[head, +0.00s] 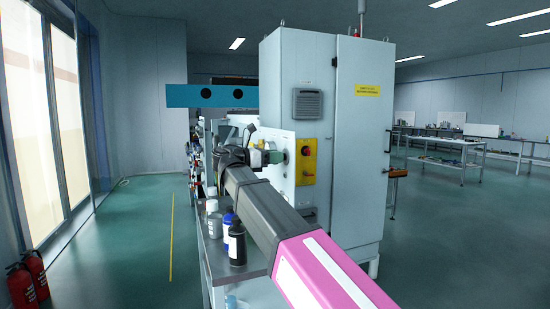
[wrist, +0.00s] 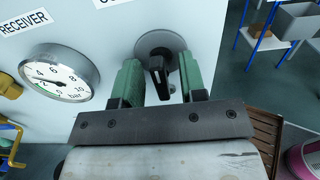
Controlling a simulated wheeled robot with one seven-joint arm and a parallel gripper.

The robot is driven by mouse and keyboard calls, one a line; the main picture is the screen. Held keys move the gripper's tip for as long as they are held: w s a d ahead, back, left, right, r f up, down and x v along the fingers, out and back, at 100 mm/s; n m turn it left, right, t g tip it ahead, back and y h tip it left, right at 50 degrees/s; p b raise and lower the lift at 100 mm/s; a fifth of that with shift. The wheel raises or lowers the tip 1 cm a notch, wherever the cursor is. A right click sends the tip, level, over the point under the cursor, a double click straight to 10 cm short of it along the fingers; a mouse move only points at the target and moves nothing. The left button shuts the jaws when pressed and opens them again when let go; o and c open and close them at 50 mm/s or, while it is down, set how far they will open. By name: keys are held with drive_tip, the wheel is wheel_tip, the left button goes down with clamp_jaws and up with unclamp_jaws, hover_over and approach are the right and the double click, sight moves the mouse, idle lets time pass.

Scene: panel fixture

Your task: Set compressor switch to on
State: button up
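The switch is a black knob (wrist: 157,66) on a round grey plate (wrist: 150,40), mounted on a pale panel (wrist: 105,30). The label above it is cut off at the top edge of the wrist view, so I cannot read it. My gripper (wrist: 159,72) is open, with its two green fingers on either side of the knob. Gaps show between the knob and both fingers, and neither appears to touch it. In the head view my gripper (head: 272,157) is at the panel (head: 283,183), and my arm hides the knob.
A gauge marked bar (wrist: 58,77) and a RECEIVER label (wrist: 24,22) are left of the switch. A yellow plate (head: 306,176) with a red knob (head: 306,151) sits on the tall cabinet (head: 350,140) behind. Bottles (head: 236,242) stand on the bench below my arm.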

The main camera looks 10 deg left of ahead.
drive_tip(key=shift+w+d, duration=0.1)
drive_tip(key=shift+d, duration=0.05)
drive_tip(key=shift+c, duration=0.3)
clamp_jaws()
